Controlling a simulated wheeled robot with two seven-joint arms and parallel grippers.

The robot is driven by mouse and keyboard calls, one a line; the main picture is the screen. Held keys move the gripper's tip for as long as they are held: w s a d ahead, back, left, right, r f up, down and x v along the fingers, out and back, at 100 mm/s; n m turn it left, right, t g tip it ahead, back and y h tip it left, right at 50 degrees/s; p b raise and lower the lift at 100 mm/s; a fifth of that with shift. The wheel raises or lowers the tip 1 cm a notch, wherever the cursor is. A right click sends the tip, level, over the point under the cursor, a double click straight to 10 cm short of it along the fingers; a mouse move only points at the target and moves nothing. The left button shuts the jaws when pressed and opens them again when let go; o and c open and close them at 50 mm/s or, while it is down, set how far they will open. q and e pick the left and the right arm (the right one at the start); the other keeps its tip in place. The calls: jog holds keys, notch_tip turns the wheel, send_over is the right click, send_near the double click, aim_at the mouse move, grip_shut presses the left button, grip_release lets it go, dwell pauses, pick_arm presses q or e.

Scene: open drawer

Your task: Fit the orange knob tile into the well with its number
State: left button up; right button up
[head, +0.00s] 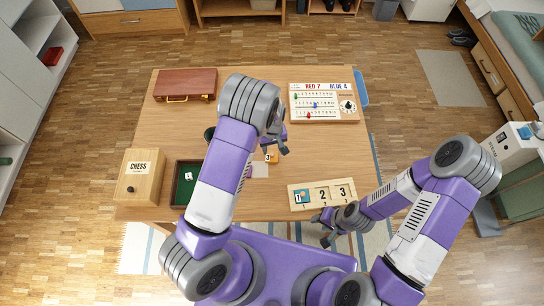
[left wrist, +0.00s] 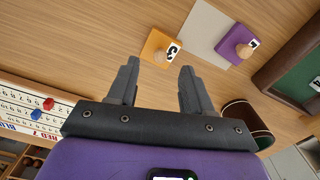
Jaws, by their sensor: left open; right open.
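The orange knob tile (head: 271,157) lies flat on the table with a 3 on it. In the left wrist view the orange tile (left wrist: 154,44) shows its wooden knob, beyond the fingertips. My left gripper (head: 281,145) is open and empty near this tile; its two fingers (left wrist: 157,75) are apart. The well board (head: 321,207) at the front right shows the numbers 1, 2 and 3. A blue tile (head: 301,195) sits at the 1; the 2 and 3 places hold no tile. My right gripper (head: 324,229) is open and empty by the board's front edge.
A purple knob tile (left wrist: 235,47) lies by a pale card (left wrist: 205,35). A dark cup (left wrist: 248,125) and green-lined tray (head: 182,191) are nearby. A chess box (head: 139,178), red case (head: 185,85) and scoreboard (head: 323,101) stand around. Table between scoreboard and well board is clear.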

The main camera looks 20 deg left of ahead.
aim_at(272, 154)
pick_arm(q)
notch_tip(272, 154, down, 5)
jog(key=shift+f, duration=0.1)
grip_shut()
dwell(0.3)
